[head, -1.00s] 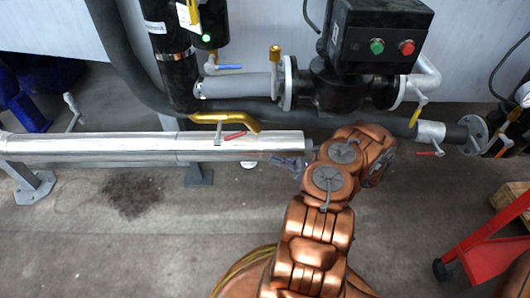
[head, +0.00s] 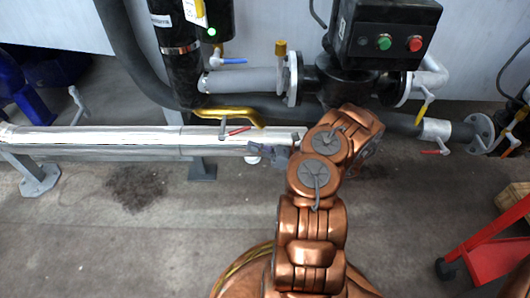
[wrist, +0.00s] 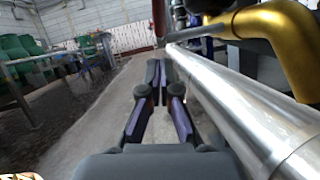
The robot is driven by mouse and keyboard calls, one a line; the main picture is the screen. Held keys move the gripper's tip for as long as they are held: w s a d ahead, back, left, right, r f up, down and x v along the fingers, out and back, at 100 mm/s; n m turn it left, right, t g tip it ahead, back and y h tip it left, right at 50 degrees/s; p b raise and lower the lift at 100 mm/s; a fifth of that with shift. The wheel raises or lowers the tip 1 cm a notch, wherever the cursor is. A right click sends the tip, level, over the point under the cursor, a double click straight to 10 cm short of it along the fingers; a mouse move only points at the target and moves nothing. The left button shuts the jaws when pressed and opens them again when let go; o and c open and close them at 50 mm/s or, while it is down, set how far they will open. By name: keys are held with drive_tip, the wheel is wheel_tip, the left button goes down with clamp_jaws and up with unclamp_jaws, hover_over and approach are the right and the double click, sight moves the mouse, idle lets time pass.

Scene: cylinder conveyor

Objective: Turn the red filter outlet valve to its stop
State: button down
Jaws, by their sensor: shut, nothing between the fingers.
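A red lever handle (head: 238,131) sits at the silver pipe, below the yellow pipe, in the head view. Another red lever (head: 430,152) is on the grey pipe at right. I cannot tell from labels which one is the filter outlet valve. My gripper (head: 264,151) is shut and empty, beside the right end of the silver pipe, to the right of and below the first red lever, apart from it. In the wrist view its fingers (wrist: 157,78) point forward along the silver pipe; a red part (wrist: 159,18) shows ahead of them at the top.
The silver pipe (head: 90,140) runs left, with a yellow pipe (head: 225,113) just above it, also close at right in the wrist view (wrist: 285,35). A black pump unit (head: 385,35) stands behind my arm. A red cart (head: 480,248) is at right. Floor in front is clear.

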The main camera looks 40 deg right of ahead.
sight(235, 133)
drive_tip(key=shift+w+a+r+b, duration=0.1)
drive_tip(key=shift+w+r+b, duration=0.15)
drive_tip(key=shift+r, duration=0.35)
drive_tip(key=shift+w+a+r+b, duration=0.1)
drive_tip(key=shift+w+r+b, duration=0.15)
drive_tip(key=shift+r, duration=0.35)
drive_tip(key=shift+w+a+r+b, duration=0.15)
drive_tip(key=shift+w+r, duration=0.15)
drive_tip(key=shift+r, duration=0.3)
drive_tip(key=shift+d, duration=0.1)
wheel_tip(235, 133, up, 2)
drive_tip(key=g+p, duration=0.1)
drive_tip(key=p, duration=0.4)
drive_tip(key=shift+w+r+h+p, duration=0.1)
drive_tip(key=shift+r+h+p, duration=0.1)
drive_tip(key=shift+h+p, duration=0.2)
drive_tip(key=shift+f, duration=0.1)
